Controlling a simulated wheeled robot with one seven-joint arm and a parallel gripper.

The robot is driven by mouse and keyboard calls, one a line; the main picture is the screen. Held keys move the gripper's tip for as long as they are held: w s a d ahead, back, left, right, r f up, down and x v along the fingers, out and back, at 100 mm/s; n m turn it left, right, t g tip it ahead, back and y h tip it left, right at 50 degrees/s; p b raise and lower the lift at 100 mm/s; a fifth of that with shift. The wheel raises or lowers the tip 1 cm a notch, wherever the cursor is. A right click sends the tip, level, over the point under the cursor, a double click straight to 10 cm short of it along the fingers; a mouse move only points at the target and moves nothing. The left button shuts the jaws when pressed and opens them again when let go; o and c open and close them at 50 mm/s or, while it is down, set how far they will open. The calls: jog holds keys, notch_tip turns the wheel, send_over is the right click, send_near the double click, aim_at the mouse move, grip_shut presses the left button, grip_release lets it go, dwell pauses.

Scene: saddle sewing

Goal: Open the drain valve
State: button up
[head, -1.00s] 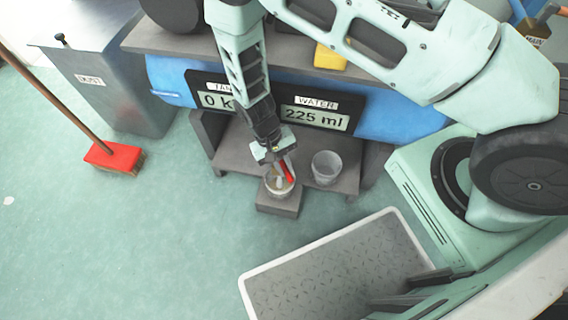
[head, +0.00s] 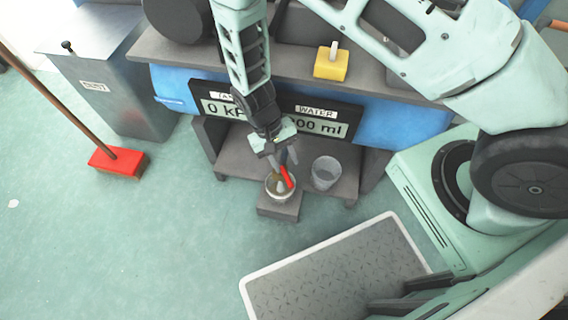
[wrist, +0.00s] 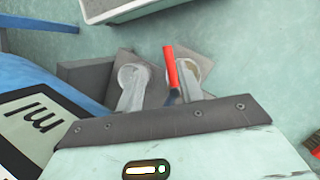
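The drain valve's red lever (head: 286,177) shows below my gripper (head: 282,158), above a cup (head: 280,194) on a low grey step. In the wrist view the red lever (wrist: 171,66) lies between the two pale fingers of my gripper (wrist: 158,92), nearer the right one. The fingers are apart, and I see a gap between the lever and the left finger. Whether the right finger touches the lever is unclear. The valve body is mostly hidden. The WATER display (head: 322,125) ends in "00 ml"; its first digit is partly covered.
A second, clear cup (head: 325,173) stands on the shelf to the right. The blue tank (head: 405,123) is behind the displays. A yellow block (head: 331,66) sits on the bench. A white-rimmed tray (head: 335,280) is in front; a red broom (head: 118,162) and open floor are at left.

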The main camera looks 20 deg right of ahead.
jog(key=shift+r, duration=1.55)
